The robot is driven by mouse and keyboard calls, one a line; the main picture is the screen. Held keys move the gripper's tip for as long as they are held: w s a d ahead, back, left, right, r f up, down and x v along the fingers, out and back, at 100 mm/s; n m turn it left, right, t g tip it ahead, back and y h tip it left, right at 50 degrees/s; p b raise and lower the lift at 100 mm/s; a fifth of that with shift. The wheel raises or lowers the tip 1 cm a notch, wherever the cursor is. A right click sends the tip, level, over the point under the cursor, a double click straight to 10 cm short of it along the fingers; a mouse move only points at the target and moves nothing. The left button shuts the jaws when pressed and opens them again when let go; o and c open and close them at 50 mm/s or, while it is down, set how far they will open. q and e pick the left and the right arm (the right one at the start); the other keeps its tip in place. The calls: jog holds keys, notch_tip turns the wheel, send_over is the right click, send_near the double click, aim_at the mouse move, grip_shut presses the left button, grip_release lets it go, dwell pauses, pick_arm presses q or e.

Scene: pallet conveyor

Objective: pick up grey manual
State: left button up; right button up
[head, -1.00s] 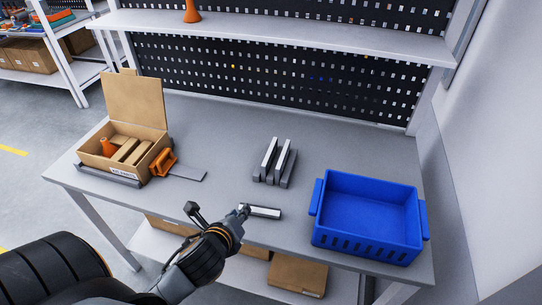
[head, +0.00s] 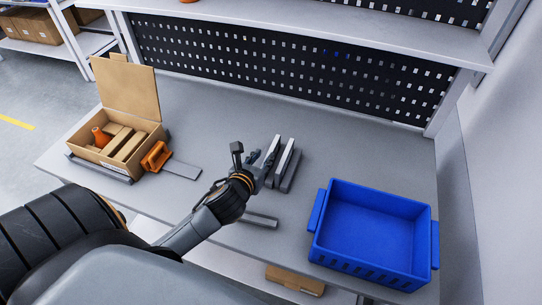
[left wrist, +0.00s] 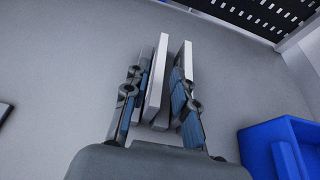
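Several thin grey slabs with pale edges, which look like the manuals (head: 287,160), stand close together on the table's middle; they also show in the left wrist view (left wrist: 157,85). My left gripper (head: 257,163) is at the left side of this group in the head view and hides part of it. In the left wrist view my left gripper (left wrist: 157,108) is open, with slabs between and beyond its two fingers. Whether a finger touches a slab I cannot tell. Another grey bar (head: 262,221) lies alone near the front edge. My right gripper is not in view.
A blue bin (head: 372,223) stands at the right. An open cardboard box (head: 115,145) with an orange cone stands at the left. Beside it are an orange item (head: 155,156) and a flat grey plate (head: 183,169). The table behind the slabs is clear.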

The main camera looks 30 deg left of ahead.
aim_at(272, 147)
pick_arm(q)
jog(key=x, duration=0.2)
jog(key=shift+w+a+f, duration=0.1)
jog(key=shift+w+f, duration=0.05)
jog(key=shift+w, duration=0.2)
jog(key=shift+w+f, duration=0.15)
jog(key=shift+w, duration=0.15)
jog(key=shift+w+a+f+p, duration=0.1)
jog(key=shift+w+f+p, duration=0.05)
jog(key=shift+w+p, duration=0.3)
jog(key=x, duration=0.3)
jog(key=shift+w+f, duration=0.15)
jog(key=shift+w, duration=0.1)
jog(key=shift+w+f, duration=0.15)
jog(key=shift+w, duration=0.1)
grip_shut()
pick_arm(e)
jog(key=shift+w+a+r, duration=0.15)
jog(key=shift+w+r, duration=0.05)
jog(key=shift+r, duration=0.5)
